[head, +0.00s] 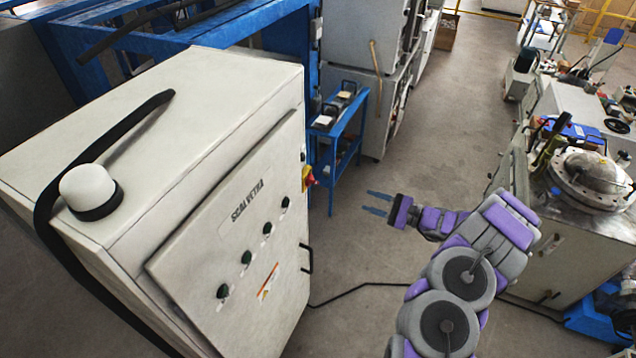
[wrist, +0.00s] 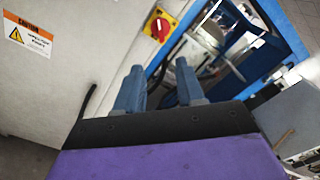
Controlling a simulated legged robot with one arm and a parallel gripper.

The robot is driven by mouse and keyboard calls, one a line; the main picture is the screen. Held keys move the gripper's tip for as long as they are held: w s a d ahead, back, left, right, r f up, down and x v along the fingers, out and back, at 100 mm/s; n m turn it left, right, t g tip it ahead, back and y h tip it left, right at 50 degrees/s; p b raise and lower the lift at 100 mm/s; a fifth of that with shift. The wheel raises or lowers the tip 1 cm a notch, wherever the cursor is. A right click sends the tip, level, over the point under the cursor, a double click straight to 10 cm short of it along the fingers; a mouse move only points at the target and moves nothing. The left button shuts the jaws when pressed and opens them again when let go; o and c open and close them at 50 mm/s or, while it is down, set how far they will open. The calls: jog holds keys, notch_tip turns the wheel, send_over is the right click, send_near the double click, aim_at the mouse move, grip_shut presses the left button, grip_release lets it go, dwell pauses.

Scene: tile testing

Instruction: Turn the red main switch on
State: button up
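A blue cart (head: 345,130) stands behind the cabinet. Machinery (head: 580,220) stands to the right of my arm. A black cable (head: 350,290) lies on the floor. Open floor lies between cabinet and machinery.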

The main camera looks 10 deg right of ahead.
send_near(317, 183)
jog(key=a, duration=0.3)
jog(key=w, duration=0.1)
jog(key=w+a, duration=0.1)
jog(key=w, duration=0.1)
jog(key=shift+w+a+f+b, duration=0.15)
jog(key=shift+w+a+b, duration=0.1)
jog(key=shift+w+b, duration=0.1)
jog(key=shift+w, duration=0.3)
jog(key=a, duration=0.1)
jog(key=w+a, duration=0.1)
jog(key=a, duration=0.1)
jog(key=shift+a, duration=0.2)
jog(key=shift+w+d, duration=0.15)
jog(key=shift+d, duration=0.25)
jog(key=shift+c, duration=1.2)
grip_shut()
